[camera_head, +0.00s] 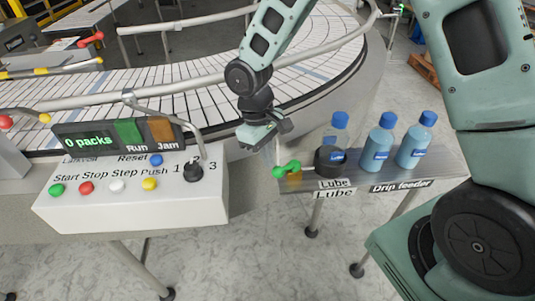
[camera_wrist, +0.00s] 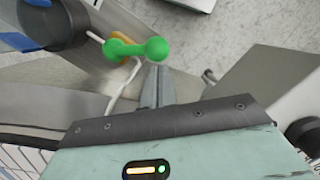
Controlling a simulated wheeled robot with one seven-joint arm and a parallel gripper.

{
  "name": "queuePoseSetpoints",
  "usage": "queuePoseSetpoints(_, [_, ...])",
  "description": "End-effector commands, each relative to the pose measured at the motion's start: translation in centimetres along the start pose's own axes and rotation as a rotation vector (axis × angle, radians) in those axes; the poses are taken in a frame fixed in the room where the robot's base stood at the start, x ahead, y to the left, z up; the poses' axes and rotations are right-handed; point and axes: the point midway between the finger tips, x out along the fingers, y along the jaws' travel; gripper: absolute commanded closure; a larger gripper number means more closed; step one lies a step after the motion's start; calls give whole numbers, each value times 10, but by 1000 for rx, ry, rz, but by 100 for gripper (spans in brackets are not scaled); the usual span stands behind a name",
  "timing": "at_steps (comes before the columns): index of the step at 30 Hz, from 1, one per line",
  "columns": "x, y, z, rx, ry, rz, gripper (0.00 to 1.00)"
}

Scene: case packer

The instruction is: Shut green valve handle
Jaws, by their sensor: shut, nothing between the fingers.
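The green valve handle (camera_head: 287,169) is at the left end of the metal shelf, beside a dark round cup marked Lube (camera_head: 330,159). In the wrist view the green handle (camera_wrist: 137,48) shows as a bar with a round knob at its end, on a yellow-orange body (camera_wrist: 121,38). My gripper (camera_head: 272,143) hangs above and slightly left of the handle, pointing down. In the wrist view its fingers (camera_wrist: 157,84) are together and empty, just below the green knob. Whether they touch it I cannot tell.
Several blue-capped bottles (camera_head: 380,140) stand on the shelf (camera_head: 436,160) to the right of the handle. A white control box (camera_head: 130,205) with buttons and a black selector knob (camera_head: 193,171) is to the left. The curved conveyor (camera_head: 200,75) runs behind.

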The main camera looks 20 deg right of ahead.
Motion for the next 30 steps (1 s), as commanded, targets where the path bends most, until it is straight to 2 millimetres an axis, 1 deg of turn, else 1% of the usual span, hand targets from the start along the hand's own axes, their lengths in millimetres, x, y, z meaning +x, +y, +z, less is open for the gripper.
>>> queuePoseSetpoints(20, [1, -4, 6, -94, 0, 20, 100])
queuePoseSetpoints(26, [2, -7, 11, -170, -1, 37, 100])
queuePoseSetpoints(30, [4, -10, 18, -265, -1, 57, 100])
